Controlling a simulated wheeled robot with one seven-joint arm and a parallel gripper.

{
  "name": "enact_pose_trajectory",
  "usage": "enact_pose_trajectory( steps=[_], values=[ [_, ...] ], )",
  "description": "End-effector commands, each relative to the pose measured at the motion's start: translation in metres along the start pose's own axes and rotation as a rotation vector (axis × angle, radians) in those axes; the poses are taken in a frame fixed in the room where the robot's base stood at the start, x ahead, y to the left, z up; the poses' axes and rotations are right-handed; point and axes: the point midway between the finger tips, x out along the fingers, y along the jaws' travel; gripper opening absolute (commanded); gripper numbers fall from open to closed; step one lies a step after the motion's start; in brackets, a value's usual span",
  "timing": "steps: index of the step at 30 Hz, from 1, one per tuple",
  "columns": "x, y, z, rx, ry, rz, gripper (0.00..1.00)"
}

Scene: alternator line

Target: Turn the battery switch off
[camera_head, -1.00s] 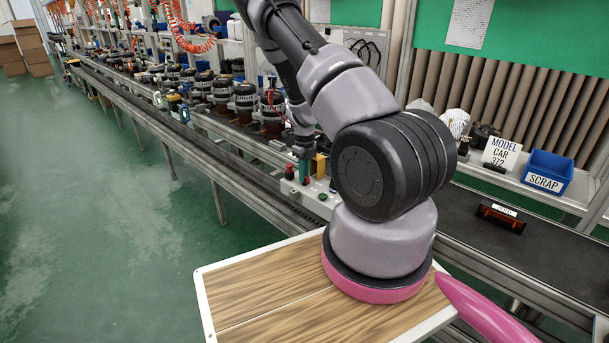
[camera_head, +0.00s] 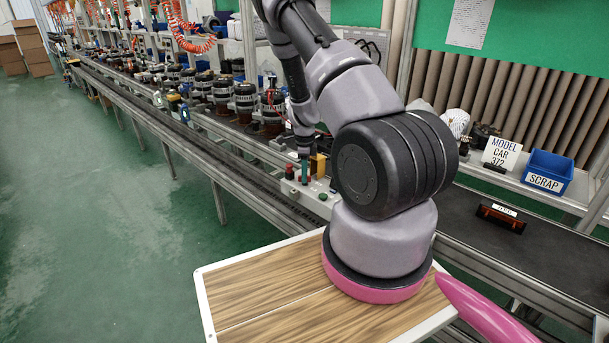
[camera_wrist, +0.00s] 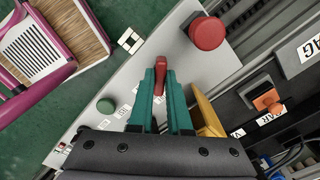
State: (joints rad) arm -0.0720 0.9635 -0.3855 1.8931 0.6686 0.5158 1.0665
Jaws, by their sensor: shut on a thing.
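The battery switch appears to be the red lever handle (camera_wrist: 161,72) on a pale grey control panel (camera_wrist: 178,50). Its labels are too small to read. My gripper (camera_wrist: 159,88) has teal fingers, shut on this red handle from both sides. The handle's tip sticks out past the fingertips, and its base is hidden. In the head view my gripper (camera_head: 304,172) points down onto the control box (camera_head: 318,205) beside the conveyor; the handle cannot be made out there.
A red mushroom button (camera_wrist: 207,33) stands close to the fingers on the panel. A green button (camera_wrist: 105,106) is on the other side. A yellow part (camera_wrist: 208,116) rises right beside the right finger. An orange knob (camera_wrist: 267,101) lies farther right.

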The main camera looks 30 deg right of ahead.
Motion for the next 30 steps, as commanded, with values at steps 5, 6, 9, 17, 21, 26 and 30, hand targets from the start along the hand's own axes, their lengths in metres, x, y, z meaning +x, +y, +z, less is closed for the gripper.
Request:
enact_pose_trajectory(
  steps=[5,6,9,17,21,26,30],
  values=[
    [-0.0006,-0.0008,-0.001,-0.168,0.0,-0.002,0.0],
    [-0.0006,-0.0008,-0.0008,-0.206,0.0,-0.002,0.0],
    [-0.0005,-0.0008,-0.0013,-0.299,0.0,-0.001,0.0],
    [-0.0004,-0.0008,-0.0014,-0.54,0.001,-0.001,0.0],
    [-0.0004,-0.0008,-0.0011,-0.654,0.001,-0.001,0.0],
    [-0.0005,-0.0012,-0.0015,-0.757,0.002,-0.002,0.0],
    [-0.0006,-0.0011,-0.0009,-0.824,0.002,-0.002,0.0]
  ],
)
